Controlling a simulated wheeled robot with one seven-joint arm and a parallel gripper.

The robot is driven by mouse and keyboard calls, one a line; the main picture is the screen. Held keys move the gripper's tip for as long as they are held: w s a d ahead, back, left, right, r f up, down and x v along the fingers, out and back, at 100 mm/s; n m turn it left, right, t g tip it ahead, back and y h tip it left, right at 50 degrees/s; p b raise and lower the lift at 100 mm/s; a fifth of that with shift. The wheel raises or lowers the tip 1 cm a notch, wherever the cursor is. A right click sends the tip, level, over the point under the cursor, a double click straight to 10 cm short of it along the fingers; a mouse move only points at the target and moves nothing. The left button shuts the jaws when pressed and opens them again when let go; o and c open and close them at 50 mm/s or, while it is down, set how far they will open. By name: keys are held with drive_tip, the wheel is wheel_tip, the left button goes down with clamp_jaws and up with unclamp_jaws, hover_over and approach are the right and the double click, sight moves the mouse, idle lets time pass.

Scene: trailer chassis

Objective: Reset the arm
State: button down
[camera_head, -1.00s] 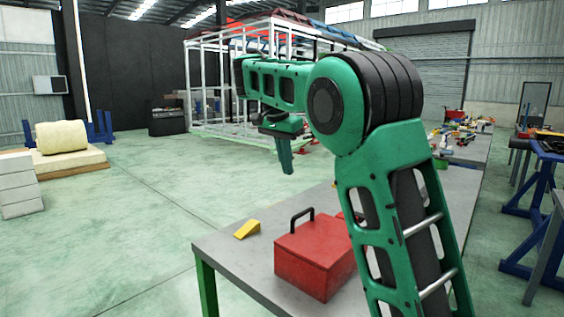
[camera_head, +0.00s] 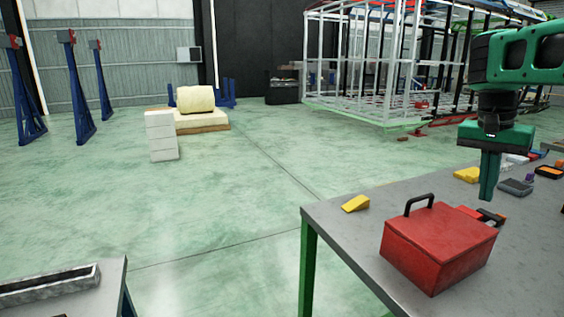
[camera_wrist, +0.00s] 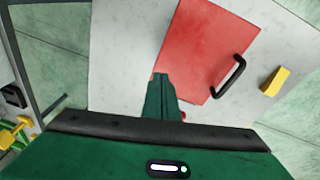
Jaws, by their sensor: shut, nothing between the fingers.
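My green arm reaches in from the right edge of the head view. My gripper (camera_head: 488,198) points down above the grey table, behind the red toolbox in the picture, with its fingers together and nothing between them. In the wrist view my gripper (camera_wrist: 161,78) shows as one closed green shape, overlapping the near edge of the red toolbox (camera_wrist: 208,48). The toolbox (camera_head: 438,245), with a black handle, stands on the table (camera_head: 345,228). I cannot tell how high the fingertips are above the table.
A yellow wedge (camera_head: 355,203) lies near the table's left corner. Small tools and parts lie around the toolbox's far side, including a dark tray (camera_head: 515,187). A white frame structure (camera_head: 375,70) stands behind. Another bench (camera_head: 60,285) is at lower left. Open floor lies between.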

drive_tip(key=s+a+f+n, duration=0.1)
drive_tip(key=s+f, duration=0.4)
drive_tip(key=s, duration=0.3)
drive_tip(key=s+a+f+n+y, duration=0.1)
drive_tip(key=s+a+f, duration=0.1)
drive_tip(key=s+f, duration=0.4)
drive_tip(key=s+a+f+n+y, duration=0.1)
drive_tip(key=s+f, duration=0.4)
drive_tip(key=s, duration=0.7)
drive_tip(key=shift+s+a+f+n, duration=0.15)
drive_tip(key=shift+a+f+n, duration=0.2)
drive_tip(key=shift+a+n, duration=0.35)
